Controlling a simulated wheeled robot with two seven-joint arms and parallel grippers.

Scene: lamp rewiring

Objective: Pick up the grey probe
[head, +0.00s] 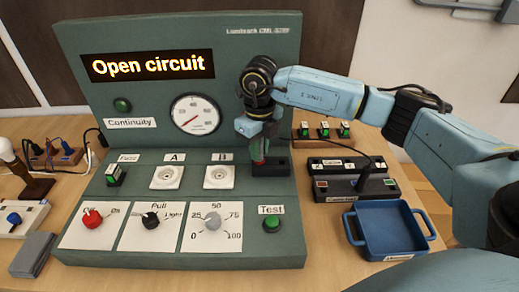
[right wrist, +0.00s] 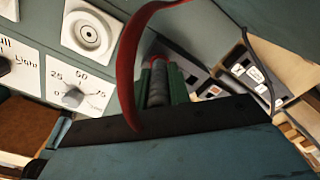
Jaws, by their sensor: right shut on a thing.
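My right gripper (head: 258,158) points down over a small black block (head: 270,169) at the right of the green test panel. In the right wrist view the gripper (right wrist: 161,88) is shut on a grey ribbed probe (right wrist: 160,86). A red lead (right wrist: 126,70) arches past it, with some red at the probe's far end. In the head view the fingers mostly hide the probe, and I cannot tell whether its lower end is still in the block. My left gripper is not in view.
The panel (head: 250,80) reads "Open circuit". Right of it stand a dark holder (head: 340,190) with an upright dark handle (head: 364,172), and a blue tray (head: 352,231). Switches and a grey block (head: 33,255) lie at the left. The table's front right is partly covered by my arm.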

